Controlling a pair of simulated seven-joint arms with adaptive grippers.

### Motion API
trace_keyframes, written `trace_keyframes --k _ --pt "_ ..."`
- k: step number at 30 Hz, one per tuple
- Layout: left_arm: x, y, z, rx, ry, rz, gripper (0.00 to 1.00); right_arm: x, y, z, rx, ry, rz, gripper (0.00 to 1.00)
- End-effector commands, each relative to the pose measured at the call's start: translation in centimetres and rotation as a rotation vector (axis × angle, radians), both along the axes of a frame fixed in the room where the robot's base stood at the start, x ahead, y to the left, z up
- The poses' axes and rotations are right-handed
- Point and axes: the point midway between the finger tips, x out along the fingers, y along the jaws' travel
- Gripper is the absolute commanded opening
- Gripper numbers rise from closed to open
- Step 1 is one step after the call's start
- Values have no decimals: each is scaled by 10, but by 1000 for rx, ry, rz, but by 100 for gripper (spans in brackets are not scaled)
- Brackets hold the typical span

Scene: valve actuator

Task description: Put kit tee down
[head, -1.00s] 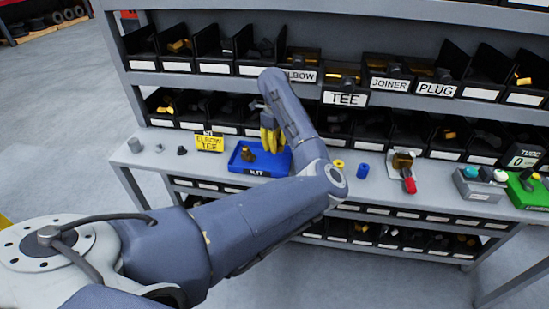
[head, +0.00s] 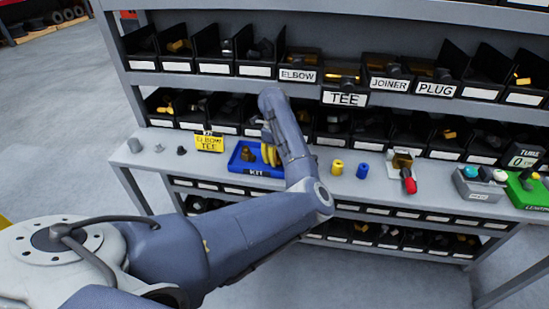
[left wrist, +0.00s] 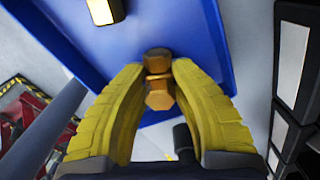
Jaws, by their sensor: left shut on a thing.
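The blue kit tray (head: 237,166) sits on the grey bench; its blue floor fills the upper part of the left wrist view (left wrist: 195,30). My left gripper (head: 269,154) is over the right part of the tray, pointing down. Its yellow fingers (left wrist: 158,85) are shut on the brass tee (left wrist: 158,78), which shows between the fingertips. Whether the tee touches the tray floor I cannot tell. Another brass fitting (head: 247,154) lies in the tray, left of the gripper; it also shows at the top of the left wrist view (left wrist: 105,10). My right gripper is out of view.
A yellow card (head: 209,142) reading elbow and tee stands left of the tray. A yellow cylinder (head: 337,167), a blue cylinder (head: 363,171) and a red-handled valve (head: 408,180) stand to its right. Labelled black bins (head: 344,98) fill the shelves behind.

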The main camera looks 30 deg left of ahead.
Motion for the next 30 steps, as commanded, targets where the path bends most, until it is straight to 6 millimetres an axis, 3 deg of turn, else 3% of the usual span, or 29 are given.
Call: trace_keyframes --k 5,6,10,20,23,30 --pt "0 0 -3 0 0 -1 0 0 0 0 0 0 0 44" --pt "0 0 -3 0 0 -1 29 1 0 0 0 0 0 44" --pt "0 0 -3 0 0 0 44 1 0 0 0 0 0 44" --pt "0 0 1 0 -1 0 45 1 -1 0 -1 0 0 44" --pt "1 0 10 0 -3 0 45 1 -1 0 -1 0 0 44" --pt "1 -1 50 -2 -5 1 45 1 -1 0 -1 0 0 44"
